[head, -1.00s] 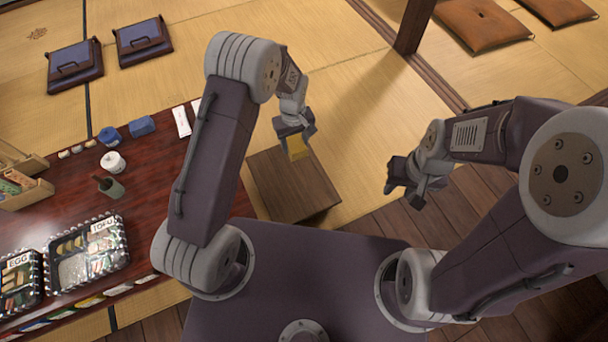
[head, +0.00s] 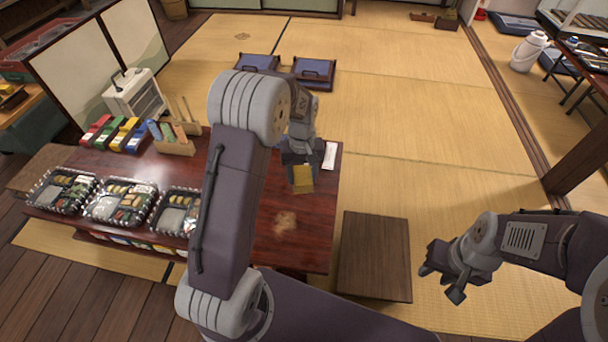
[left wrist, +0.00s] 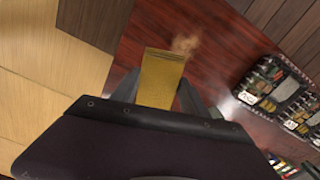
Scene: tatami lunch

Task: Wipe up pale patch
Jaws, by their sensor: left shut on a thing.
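The pale patch (head: 285,222) is a tan, blurry-edged smear on the dark red low table (head: 312,235), near its right end. It also shows in the left wrist view (left wrist: 186,44), just beyond the tip of the yellow sponge (left wrist: 160,80). My left gripper (head: 301,170) is shut on this flat yellow sponge, one finger on each side. It holds the sponge over the table's right part, up and a little right of the patch in the head view. My right gripper (head: 443,277) is apart from the table at the right, with its fingers spread and nothing visible between them.
Several lunch boxes (head: 118,204) stand along the table's left front. A wooden holder (head: 174,143) and a white packet (head: 330,156) are at its back. A low brown wooden stool (head: 374,255) stands right of the table. Tatami (head: 420,130) beyond is largely clear.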

